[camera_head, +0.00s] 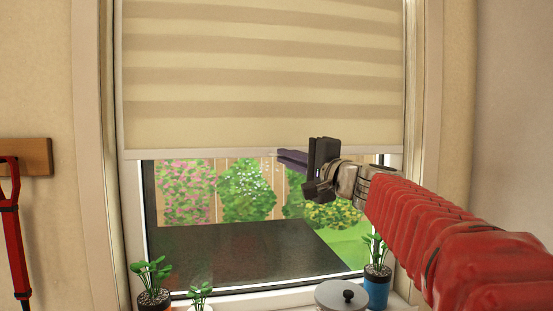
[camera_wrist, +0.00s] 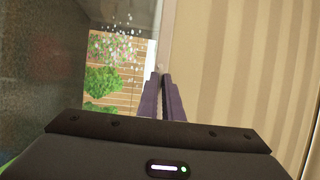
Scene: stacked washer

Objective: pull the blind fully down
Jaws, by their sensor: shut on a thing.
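The cream striped blind (camera_head: 262,75) covers the upper part of the window, and its pale bottom rail (camera_head: 200,153) hangs about level. Below the rail the glass is uncovered. My gripper (camera_head: 281,155) reaches in from the right at the rail's height, its dark fingers near the rail's middle. In the wrist view the blind (camera_wrist: 240,70) fills the right side, and the rail (camera_wrist: 166,40) runs up and down the picture. The gripper's fingers (camera_wrist: 160,75) are close together and shut on the rail there. The exact contact at the tips is small and hard to see.
On the sill stand a potted plant (camera_head: 153,283) at left, a small plant (camera_head: 199,297), a lidded grey pot (camera_head: 341,297) and a plant in a blue pot (camera_head: 377,275). A red tool (camera_head: 13,230) hangs on the left wall. The window frame (camera_head: 415,80) borders the blind.

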